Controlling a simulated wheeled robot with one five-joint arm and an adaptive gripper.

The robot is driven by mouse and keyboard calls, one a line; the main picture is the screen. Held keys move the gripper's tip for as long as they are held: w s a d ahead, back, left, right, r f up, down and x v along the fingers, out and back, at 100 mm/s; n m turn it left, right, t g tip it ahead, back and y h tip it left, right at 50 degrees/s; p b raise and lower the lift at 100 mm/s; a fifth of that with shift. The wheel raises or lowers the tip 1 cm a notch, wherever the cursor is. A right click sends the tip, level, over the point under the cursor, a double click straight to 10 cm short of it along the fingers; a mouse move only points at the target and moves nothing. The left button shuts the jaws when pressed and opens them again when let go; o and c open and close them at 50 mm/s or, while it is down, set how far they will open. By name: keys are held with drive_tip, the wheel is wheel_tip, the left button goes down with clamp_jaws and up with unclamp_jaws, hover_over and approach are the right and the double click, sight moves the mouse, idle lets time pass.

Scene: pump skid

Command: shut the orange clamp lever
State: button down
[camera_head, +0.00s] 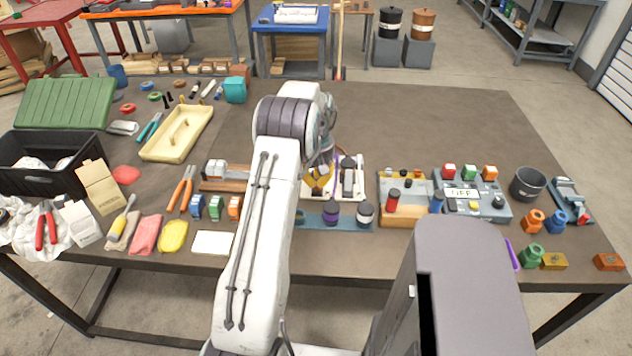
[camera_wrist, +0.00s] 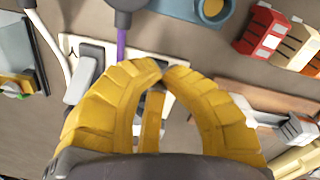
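My gripper (camera_head: 319,180) is over a white plate of clamps (camera_head: 362,192) at the middle of the bench. In the wrist view its two curved yellow fingers (camera_wrist: 162,70) have their tips together or nearly so. A narrow yellow-orange strip (camera_wrist: 152,122) shows in the gap behind the tips; I cannot tell whether it is the orange clamp lever or part of the gripper. A grey lever (camera_head: 348,180) stands on the plate to the right of my gripper, and shows at the left in the wrist view (camera_wrist: 86,72). A purple strip (camera_wrist: 122,46) lies near the fingertips. No orange lever is clearly visible.
Switch boxes (camera_head: 472,193) are to the right, and small coloured blocks (camera_head: 215,206) to the left. The bench (camera_head: 420,115) is clear behind the plate.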

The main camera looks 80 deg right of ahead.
drive_tip(key=shift+w+d+f+p, duration=0.1)
drive_tip(key=shift+d+f+p, duration=0.1)
drive_tip(key=shift+d+p, duration=0.25)
drive_tip(key=shift+d+f+p, duration=0.15)
drive_tip(key=shift+d+p, duration=0.25)
drive_tip(key=shift+d, duration=0.2)
drive_tip(key=shift+d+p, duration=0.35)
drive_tip(key=shift+p, duration=0.15)
drive_tip(key=shift+d, duration=0.1)
drive_tip(key=shift+w+d+f+p, duration=0.1)
drive_tip(key=shift+d+p, duration=0.55)
drive_tip(key=shift+d, duration=0.05)
wheel_tip(320, 180, up, 6)
drive_tip(key=p, duration=0.3)
drive_tip(key=shift+a+r, duration=0.25)
